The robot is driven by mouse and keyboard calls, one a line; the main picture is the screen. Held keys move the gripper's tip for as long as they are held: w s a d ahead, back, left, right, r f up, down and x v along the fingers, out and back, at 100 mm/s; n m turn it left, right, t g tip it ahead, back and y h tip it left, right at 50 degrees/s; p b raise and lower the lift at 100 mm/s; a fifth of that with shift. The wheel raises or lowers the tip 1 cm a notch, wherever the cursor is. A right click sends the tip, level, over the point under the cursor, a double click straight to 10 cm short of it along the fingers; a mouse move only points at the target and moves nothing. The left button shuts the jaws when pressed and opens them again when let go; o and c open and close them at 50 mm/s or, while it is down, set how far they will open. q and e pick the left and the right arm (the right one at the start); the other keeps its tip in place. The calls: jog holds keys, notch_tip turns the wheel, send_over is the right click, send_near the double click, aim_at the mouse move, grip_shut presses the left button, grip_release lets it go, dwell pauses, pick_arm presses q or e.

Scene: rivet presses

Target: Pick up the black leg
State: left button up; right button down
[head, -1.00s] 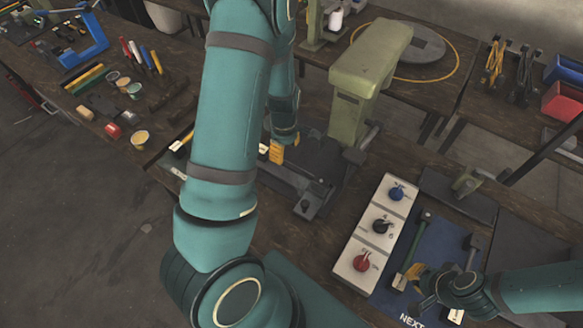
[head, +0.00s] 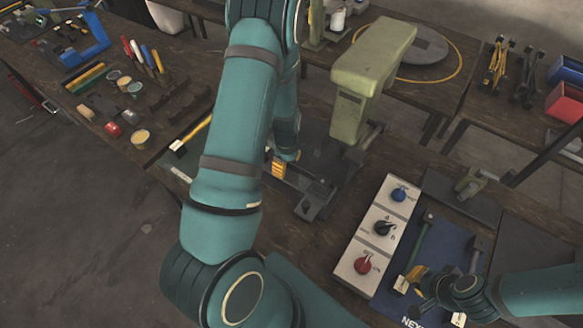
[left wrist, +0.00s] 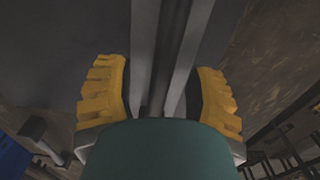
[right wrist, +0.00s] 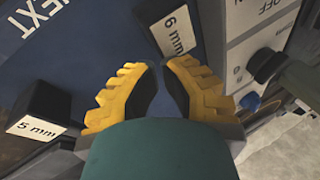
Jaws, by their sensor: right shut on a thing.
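My left gripper (head: 279,170) is low over the dark base of the green press, partly hidden by its own arm. In the left wrist view its yellow fingers (left wrist: 163,95) are wide apart. A long dark bar (left wrist: 163,60) between two grey strips runs through the gap; I cannot tell whether it is the black leg or part of the press base.
The green press (head: 372,65) stands just right of my left gripper. A white panel (head: 378,228) with three knobs lies beside the blue mat (head: 440,250). A yellow bar (head: 196,131), tins and markers lie on the table at left. A 5 mm block (right wrist: 40,118) is near my right gripper.

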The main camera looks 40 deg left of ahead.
pick_arm(q)
grip_shut()
